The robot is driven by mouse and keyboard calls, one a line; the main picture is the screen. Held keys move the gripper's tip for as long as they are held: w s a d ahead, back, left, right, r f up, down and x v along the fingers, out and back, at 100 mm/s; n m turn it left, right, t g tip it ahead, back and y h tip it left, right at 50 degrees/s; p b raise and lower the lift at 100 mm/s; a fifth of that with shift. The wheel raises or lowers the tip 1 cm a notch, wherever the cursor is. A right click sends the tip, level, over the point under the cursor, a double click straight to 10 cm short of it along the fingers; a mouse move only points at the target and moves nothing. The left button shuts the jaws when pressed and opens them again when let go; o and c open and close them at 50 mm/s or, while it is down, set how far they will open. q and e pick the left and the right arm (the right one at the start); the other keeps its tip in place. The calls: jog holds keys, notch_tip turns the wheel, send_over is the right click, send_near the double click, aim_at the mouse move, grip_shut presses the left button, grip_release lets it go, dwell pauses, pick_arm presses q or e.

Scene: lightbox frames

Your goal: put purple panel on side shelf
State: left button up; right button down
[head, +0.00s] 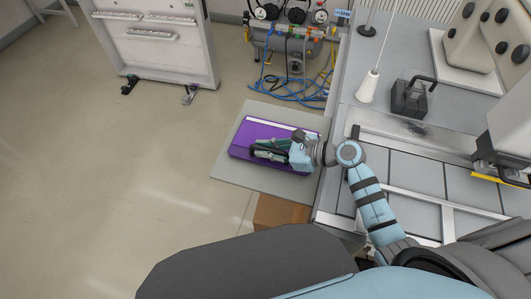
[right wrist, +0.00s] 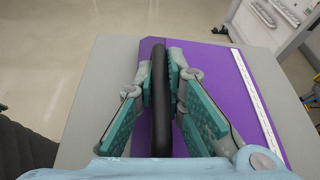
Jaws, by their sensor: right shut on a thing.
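The purple panel (head: 262,131) lies flat over the grey side shelf (head: 222,172), with shelf surface showing around it; I cannot tell whether it touches the shelf. It has a white strip along one edge and a black handle (right wrist: 160,100). My right gripper (head: 268,151) reaches over the panel from the right. In the right wrist view the teal fingers (right wrist: 160,72) of this gripper are shut on the handle from both sides. The panel (right wrist: 213,75) and the shelf (right wrist: 90,70) show beneath them. My left gripper is not in view.
A workbench (head: 465,185) with a metal frame is right of the shelf. A black block (head: 408,98) and a white cone (head: 368,87) stand on it. Blue hoses (head: 285,88) and a compressor are behind the shelf. A cardboard box (head: 279,211) is below. Open floor is left.

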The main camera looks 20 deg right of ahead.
jog(key=shift+f, duration=0.35)
jog(key=shift+d, duration=0.1)
jog(key=c, duration=1.7)
grip_release()
jog(key=shift+o, duration=0.2)
jog(key=shift+r, duration=0.1)
jog(key=p+v, duration=0.1)
jog(key=v, duration=1.1)
jog(key=shift+d, duration=0.1)
